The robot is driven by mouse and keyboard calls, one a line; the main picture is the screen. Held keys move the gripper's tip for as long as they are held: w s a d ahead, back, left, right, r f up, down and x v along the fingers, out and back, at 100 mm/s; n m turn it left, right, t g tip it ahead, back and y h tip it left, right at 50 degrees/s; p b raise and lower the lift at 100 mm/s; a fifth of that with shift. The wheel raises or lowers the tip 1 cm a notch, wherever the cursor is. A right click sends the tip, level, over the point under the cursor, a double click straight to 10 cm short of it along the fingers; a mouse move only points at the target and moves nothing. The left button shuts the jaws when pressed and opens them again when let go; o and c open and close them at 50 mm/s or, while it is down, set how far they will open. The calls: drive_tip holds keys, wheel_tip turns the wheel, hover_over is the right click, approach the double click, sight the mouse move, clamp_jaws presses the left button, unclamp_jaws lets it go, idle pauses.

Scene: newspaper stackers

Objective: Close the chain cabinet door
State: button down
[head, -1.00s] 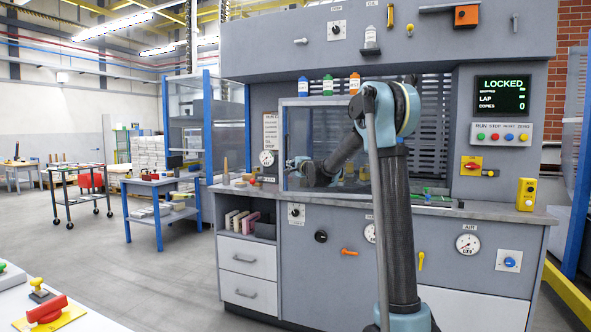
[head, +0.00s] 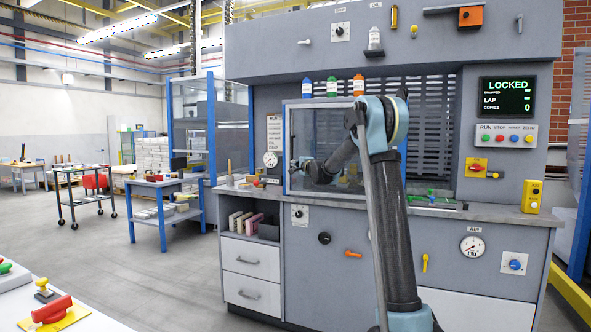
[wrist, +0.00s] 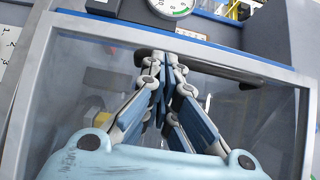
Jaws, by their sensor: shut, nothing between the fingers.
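The cabinet door (head: 288,120) is a clear panel in a grey frame, standing over the counter at the middle of the machine. It also fills much of the wrist view (wrist: 90,32), where a dark bar handle (wrist: 225,71) crosses it near the top rim. My gripper (wrist: 163,62) is shut and empty, its fingertips overlapping the left part of the handle; I cannot tell whether they touch it. My forearm hides the door's right side. How far the door stands open is unclear.
The grey counter (head: 480,213) carries a yellow box (head: 532,196) at the right. Blue, green and orange bottles (head: 332,87) stand above the door. A round gauge (wrist: 170,7) is beyond the rim. Floor at the left is clear between the tables.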

drive_tip(key=w, duration=0.2)
drive_tip(key=w+d, duration=0.1)
drive_tip(key=w, duration=0.2)
drive_tip(key=shift+d+r, duration=0.1)
drive_tip(key=shift+r, duration=0.05)
drive_tip(key=shift+w, duration=0.1)
